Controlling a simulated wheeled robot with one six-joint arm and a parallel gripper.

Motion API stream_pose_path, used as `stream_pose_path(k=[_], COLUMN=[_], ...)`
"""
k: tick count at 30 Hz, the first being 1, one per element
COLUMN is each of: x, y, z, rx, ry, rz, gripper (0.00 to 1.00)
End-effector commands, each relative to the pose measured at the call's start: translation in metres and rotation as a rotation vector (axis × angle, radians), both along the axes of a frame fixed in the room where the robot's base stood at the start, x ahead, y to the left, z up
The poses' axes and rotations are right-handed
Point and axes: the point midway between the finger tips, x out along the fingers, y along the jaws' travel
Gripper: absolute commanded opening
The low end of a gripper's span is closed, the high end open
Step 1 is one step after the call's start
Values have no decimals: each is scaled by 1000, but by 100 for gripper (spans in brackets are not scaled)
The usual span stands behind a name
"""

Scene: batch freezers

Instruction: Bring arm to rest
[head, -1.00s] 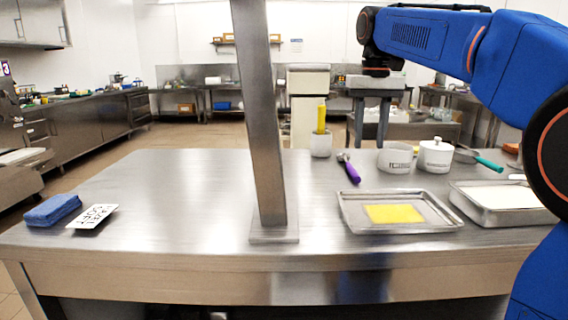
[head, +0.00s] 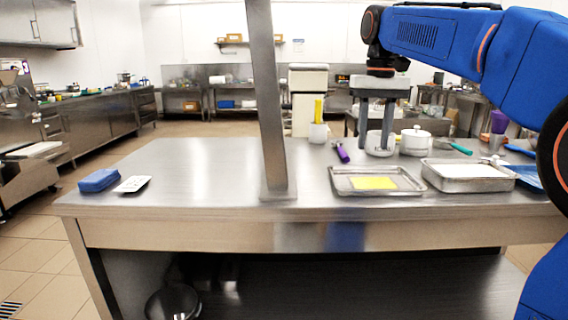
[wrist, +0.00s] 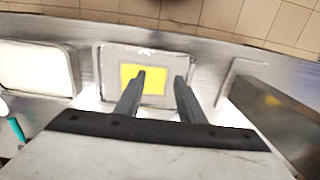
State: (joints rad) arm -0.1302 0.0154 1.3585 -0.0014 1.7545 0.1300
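My blue arm reaches in from the right in the head view. My gripper (head: 375,150) points down above the steel table, in front of a white container. In the wrist view my gripper (wrist: 160,82) has its two dark fingers apart, with nothing between them. Past the fingertips lies a shallow metal tray (wrist: 102,75) with a yellow sheet (wrist: 143,76) in it. The same tray (head: 340,182) and yellow sheet (head: 373,183) show in the head view.
A steel post (head: 268,100) rises from the table (head: 190,175). A white-filled pan (head: 435,182), a lidded white pot (head: 415,142) and a purple-handled tool (head: 342,152) are at the right. A blue cloth (head: 98,181) and a card (head: 132,184) lie left. The table's left-middle is clear.

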Motion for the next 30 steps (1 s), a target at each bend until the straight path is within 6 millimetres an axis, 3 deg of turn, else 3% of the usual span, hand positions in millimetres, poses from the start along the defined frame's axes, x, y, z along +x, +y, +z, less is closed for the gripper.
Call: stream_pose_path(k=[10,17,23,30], x=[-26,-57,-103,-163], y=[-9,-19,-32,-46], z=[-13,-32,-65,-119], rx=[4,7,11,12], ry=[-33,-71,-130,-207], rz=[0,0,0,0], gripper=[36,36,36,36])
